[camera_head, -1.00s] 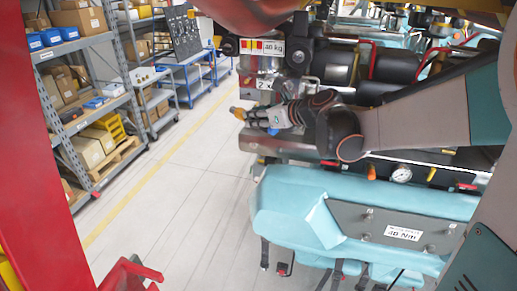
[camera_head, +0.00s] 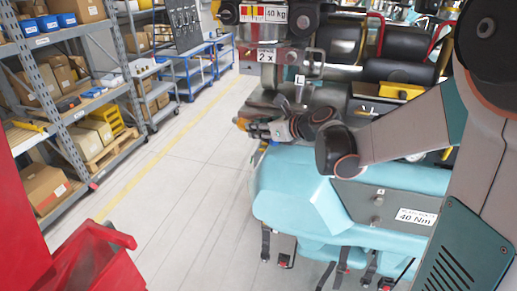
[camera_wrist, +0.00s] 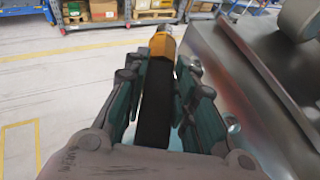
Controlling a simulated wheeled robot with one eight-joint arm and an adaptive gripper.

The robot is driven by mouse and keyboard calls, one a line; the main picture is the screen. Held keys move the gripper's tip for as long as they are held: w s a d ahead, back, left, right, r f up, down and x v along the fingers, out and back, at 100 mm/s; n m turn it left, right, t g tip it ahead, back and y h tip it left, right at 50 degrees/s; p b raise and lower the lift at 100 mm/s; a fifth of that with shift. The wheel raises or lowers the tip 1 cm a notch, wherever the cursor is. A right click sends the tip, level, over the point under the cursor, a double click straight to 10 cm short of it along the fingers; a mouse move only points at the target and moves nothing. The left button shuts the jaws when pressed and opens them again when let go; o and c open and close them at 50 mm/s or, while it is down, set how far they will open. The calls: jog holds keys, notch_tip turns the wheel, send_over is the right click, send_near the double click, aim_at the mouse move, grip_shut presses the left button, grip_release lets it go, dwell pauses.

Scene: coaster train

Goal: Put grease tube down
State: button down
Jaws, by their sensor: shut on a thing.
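My gripper (camera_head: 252,125) reaches left past the end of the coaster train in the head view, above the turquoise seat body. It is shut on the grease tube (camera_wrist: 157,100), a dark cylinder with an orange-yellow tip, which lies lengthwise between the fingers in the wrist view. The orange tip of the tube also shows at the gripper's end in the head view (camera_head: 240,122). Much of the tube is hidden by the fingers and palm.
Grey shelves (camera_head: 70,100) with boxes stand at the left, with blue carts (camera_head: 195,72) behind. A red bin (camera_head: 92,262) is at the lower left. The turquoise train body (camera_head: 285,195) lies below my arm. Open floor (camera_head: 185,190) with a yellow line lies between.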

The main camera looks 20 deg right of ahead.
aim_at(259, 150)
jog(key=shift+s+f+b, duration=0.1)
jog(key=shift+f+b, duration=1.3)
jog(key=shift+f, duration=0.95)
jog(key=shift+f, duration=0.1)
jog(key=shift+f, duration=0.1)
jog(key=c, duration=1.3)
grip_release()
jog(key=shift+r, duration=0.3)
jog(key=p+v, duration=0.3)
jog(key=v, duration=0.9)
jog(key=shift+p, duration=0.4)
